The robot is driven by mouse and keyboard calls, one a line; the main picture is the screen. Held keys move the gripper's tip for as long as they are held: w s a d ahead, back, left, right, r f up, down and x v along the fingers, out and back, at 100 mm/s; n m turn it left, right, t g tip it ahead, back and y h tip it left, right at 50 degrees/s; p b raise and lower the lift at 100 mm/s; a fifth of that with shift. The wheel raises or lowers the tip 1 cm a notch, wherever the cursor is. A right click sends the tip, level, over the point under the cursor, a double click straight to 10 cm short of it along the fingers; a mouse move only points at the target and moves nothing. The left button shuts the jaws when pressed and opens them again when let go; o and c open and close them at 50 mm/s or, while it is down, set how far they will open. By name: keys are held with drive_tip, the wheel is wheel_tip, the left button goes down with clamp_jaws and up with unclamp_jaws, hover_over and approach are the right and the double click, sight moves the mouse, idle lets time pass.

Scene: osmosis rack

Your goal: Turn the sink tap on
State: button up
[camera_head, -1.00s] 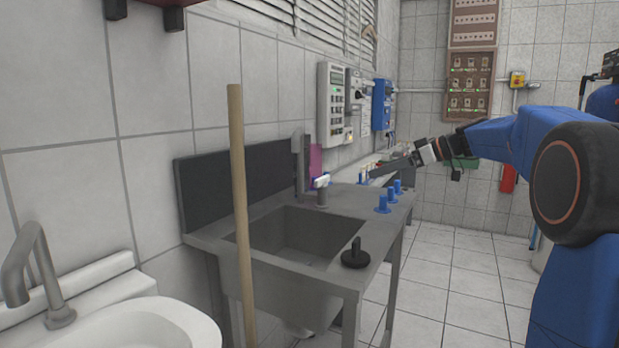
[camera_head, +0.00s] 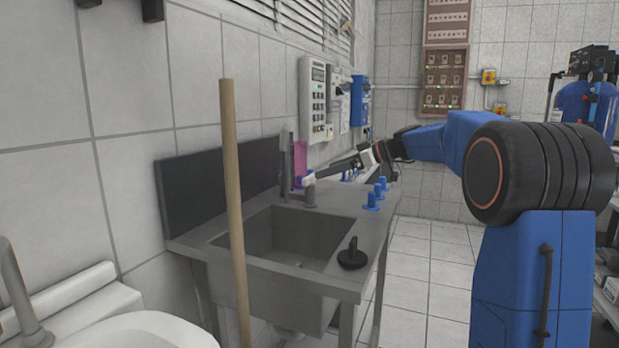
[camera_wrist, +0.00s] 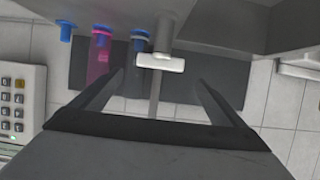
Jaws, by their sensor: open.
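The sink tap has a white crossbar handle (camera_head: 308,180) on a short grey post at the back right of the metal sink (camera_head: 210,240). My gripper (camera_head: 322,175) reaches in from the right, close to the handle. In the wrist view, my gripper (camera_wrist: 160,82) is open, its two fingers apart with nothing between them. The white handle (camera_wrist: 160,62) lies just beyond the fingertips, roughly centred between them. In the head view the fingertips partly overlap the handle area, so contact is unclear.
A pink cylinder (camera_head: 300,155) stands behind the tap. A black plunger-like object (camera_head: 352,256) sits on the front rim. A wooden pole (camera_head: 232,200) stands before the sink. Control boxes (camera_head: 315,100) hang on the wall.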

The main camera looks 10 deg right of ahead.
sight(310, 176)
drive_tip(key=x, duration=0.8)
drive_tip(key=shift+w+a+f, duration=0.1)
drive_tip(key=shift+a+f, duration=0.05)
drive_tip(key=shift+a, duration=0.05)
drive_tip(key=c, duration=1)
